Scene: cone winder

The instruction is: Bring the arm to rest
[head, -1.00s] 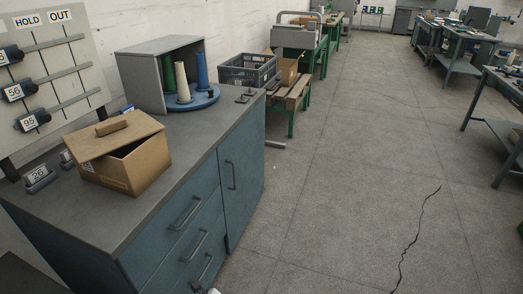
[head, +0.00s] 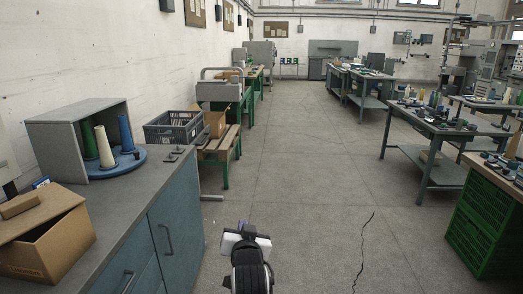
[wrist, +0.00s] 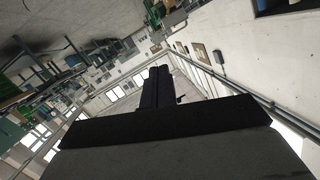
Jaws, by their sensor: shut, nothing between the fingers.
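My arm rises into the bottom middle of the head view, over the open floor to the right of the blue cabinet (head: 172,235). Its end part shows there as a white and black piece. In the wrist view my gripper (wrist: 158,76) is shut, its dark fingers together with nothing between them. It points out into the room, and the picture is tilted, with wall and windows beyond. The gripper touches nothing that I can see.
On the cabinet top stand an open cardboard box (head: 45,238) and a grey shelter (head: 75,120) over thread cones on a blue turntable (head: 112,163). A grey crate (head: 172,127) stands behind. Green crates (head: 480,225) and a workbench (head: 440,125) stand right. The middle floor is clear.

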